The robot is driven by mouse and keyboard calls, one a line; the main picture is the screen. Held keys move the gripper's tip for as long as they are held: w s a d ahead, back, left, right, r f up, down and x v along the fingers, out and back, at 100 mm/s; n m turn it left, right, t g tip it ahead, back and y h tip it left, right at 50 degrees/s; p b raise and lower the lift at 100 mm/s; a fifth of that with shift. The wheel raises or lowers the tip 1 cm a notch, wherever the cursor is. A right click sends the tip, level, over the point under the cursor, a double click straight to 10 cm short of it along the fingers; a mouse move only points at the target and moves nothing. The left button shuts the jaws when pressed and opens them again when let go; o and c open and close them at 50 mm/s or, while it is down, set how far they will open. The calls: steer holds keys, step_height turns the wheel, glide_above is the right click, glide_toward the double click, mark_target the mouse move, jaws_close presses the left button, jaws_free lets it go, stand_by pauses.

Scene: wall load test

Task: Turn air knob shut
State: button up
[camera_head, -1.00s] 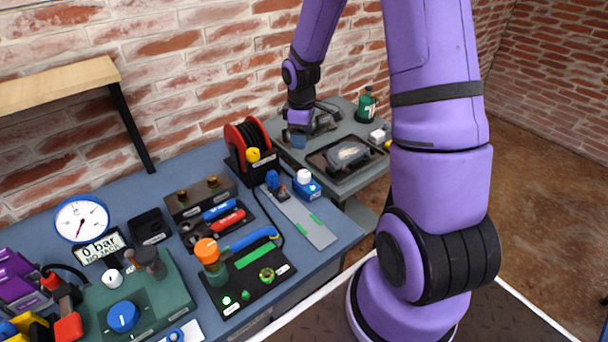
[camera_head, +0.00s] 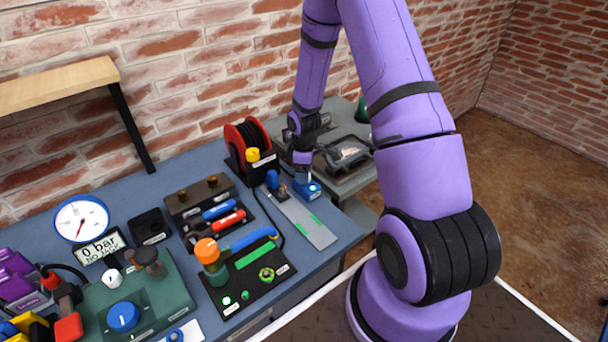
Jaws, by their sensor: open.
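No label in view can be read, so I cannot tell for sure which knob is the air knob. My gripper (camera_head: 303,174) points down over the small blue box (camera_head: 310,192) at the bench's right end. The white knob on that box is largely hidden behind my gripper, and I cannot tell whether the fingers touch it. The jaws are small here but open. A yellow knob (camera_head: 253,155) sits on the front of the black and red hose reel (camera_head: 246,136), left of my gripper. A blue knob (camera_head: 272,179) stands between them.
A grey side table (camera_head: 352,182) with a tray stands behind my arm.

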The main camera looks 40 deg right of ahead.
steer(key=shift+f, duration=0.95)
steer(key=c, duration=0.9)
steer(key=shift+c, duration=0.2)
